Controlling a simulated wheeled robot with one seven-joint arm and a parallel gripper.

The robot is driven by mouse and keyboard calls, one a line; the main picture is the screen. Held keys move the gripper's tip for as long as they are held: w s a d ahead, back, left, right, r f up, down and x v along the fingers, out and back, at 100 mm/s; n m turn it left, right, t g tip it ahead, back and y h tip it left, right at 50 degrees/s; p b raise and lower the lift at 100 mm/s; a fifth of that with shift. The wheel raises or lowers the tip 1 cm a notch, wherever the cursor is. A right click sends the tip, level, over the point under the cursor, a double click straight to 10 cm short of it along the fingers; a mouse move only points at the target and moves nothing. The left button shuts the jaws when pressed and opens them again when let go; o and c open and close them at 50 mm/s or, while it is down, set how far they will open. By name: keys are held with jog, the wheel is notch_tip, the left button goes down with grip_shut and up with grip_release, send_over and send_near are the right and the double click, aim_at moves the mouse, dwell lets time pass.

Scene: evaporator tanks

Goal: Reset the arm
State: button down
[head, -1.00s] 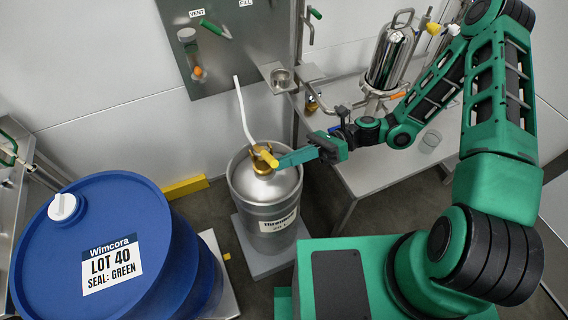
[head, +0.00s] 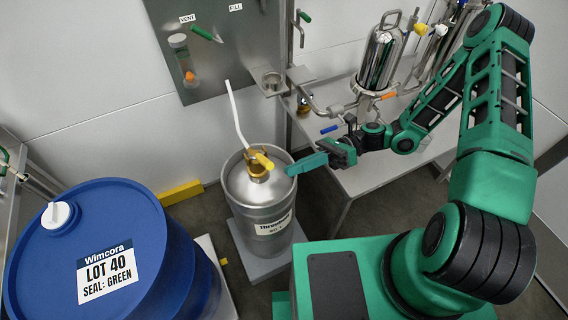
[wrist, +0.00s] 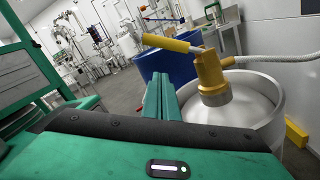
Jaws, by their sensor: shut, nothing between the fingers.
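My arm reaches from the right of the head view toward the steel keg (head: 262,213). My gripper (head: 292,170) is shut and empty, its fingertips just right of the keg's brass coupler (head: 257,165) and apart from it. The coupler has a yellow handle (head: 264,160) and a white hose (head: 236,112) rising from it. In the wrist view the green fingers (wrist: 160,97) are together, left of the brass coupler (wrist: 210,78) on the keg (wrist: 262,106). The yellow handle (wrist: 172,43) shows above the fingers there.
A blue drum (head: 90,250) labelled Lot 40 stands at lower left. A steel panel (head: 230,60) with valves is on the back wall. A yellow block (head: 181,193) lies on the floor behind.

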jog(key=v, duration=0.6)
jog(key=shift+d, duration=0.3)
jog(key=shift+w, duration=0.1)
jog(key=s+d+r+n+t+h, duration=0.1)
jog(key=s+d+r+n+h, duration=0.1)
jog(key=d+r+n+h, duration=0.5)
jog(key=s+d+n+t+h, duration=0.2)
jog(key=d+h, duration=0.4)
jog(key=d, duration=0.5)
jog(key=s+d+r+n+t+h, duration=0.3)
jog(key=s+d+r+n+t, duration=0.1)
jog(key=s+d+r, duration=0.6)
notch_tip(320, 180, up, 3)
jog(key=shift+s+r+h, duration=0.1)
jog(key=shift+s+h, duration=0.3)
jog(key=shift+s, duration=0.45)
